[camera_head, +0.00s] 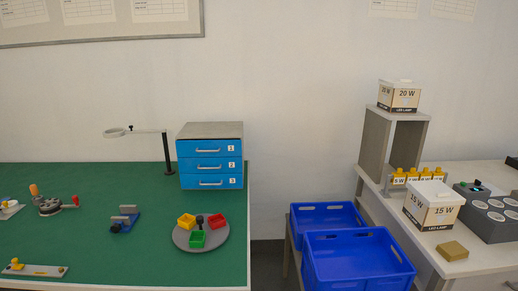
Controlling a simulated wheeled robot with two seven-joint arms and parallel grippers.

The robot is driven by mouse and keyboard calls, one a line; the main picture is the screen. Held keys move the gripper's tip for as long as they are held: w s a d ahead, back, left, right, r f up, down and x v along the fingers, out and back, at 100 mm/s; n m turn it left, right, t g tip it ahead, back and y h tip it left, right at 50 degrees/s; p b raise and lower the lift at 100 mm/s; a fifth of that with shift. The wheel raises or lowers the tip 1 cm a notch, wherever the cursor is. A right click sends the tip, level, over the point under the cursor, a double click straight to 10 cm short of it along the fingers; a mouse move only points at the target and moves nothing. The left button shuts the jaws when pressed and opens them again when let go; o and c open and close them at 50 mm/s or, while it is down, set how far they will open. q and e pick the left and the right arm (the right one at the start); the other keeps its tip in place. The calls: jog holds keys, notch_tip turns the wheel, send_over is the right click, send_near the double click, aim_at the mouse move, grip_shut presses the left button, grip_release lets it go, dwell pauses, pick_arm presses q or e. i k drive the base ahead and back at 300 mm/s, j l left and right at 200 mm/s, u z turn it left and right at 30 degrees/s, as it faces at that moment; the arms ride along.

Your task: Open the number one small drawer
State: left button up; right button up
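A small grey cabinet (210,131) with three blue drawers stands at the back right of the green-topped table. The top drawer (208,149) is labelled 1 and looks closed, with a pale bar handle. The drawers labelled 2 (191,164) and 3 (191,181) below it also look closed. Neither of my grippers shows in the head view.
A round grey tray (185,240) with yellow, red and green bins sits in front of the cabinet on the green table (90,195). A magnifier on a stand (167,150) is left of the cabinet. Blue crates (355,262) and a bench with lamp boxes (433,204) are at right.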

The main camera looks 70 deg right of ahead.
aim_at(192, 148)
jog(key=z, duration=1.95)
